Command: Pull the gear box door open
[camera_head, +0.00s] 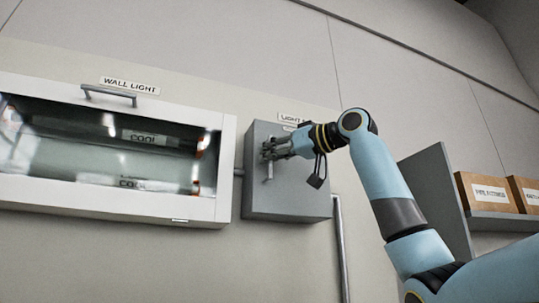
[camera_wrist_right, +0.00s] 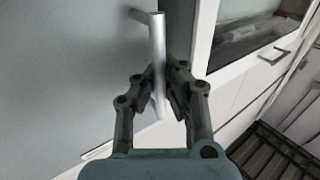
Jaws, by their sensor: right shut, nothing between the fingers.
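The grey gear box (camera_head: 292,204) hangs on the wall in the head view, right of the wall light case. Its front door looks closed. It also fills the left of the right wrist view (camera_wrist_right: 62,75). A vertical bar handle (camera_head: 269,171) is on the door; in the right wrist view the handle (camera_wrist_right: 157,45) runs down towards my fingertips. My right gripper (camera_head: 271,149) is at the handle, its fingers shut with nothing held. In the right wrist view its fingertips (camera_wrist_right: 169,92) lie beside and over the bar; contact is unclear. My left gripper is out of view.
The wall light case (camera_head: 228,170) with a glass front and top handle (camera_head: 108,95) is left of the box. A pipe (camera_head: 341,245) runs down beside the box. A shelf (camera_head: 497,222) with cardboard boxes (camera_head: 487,193) stands at the right.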

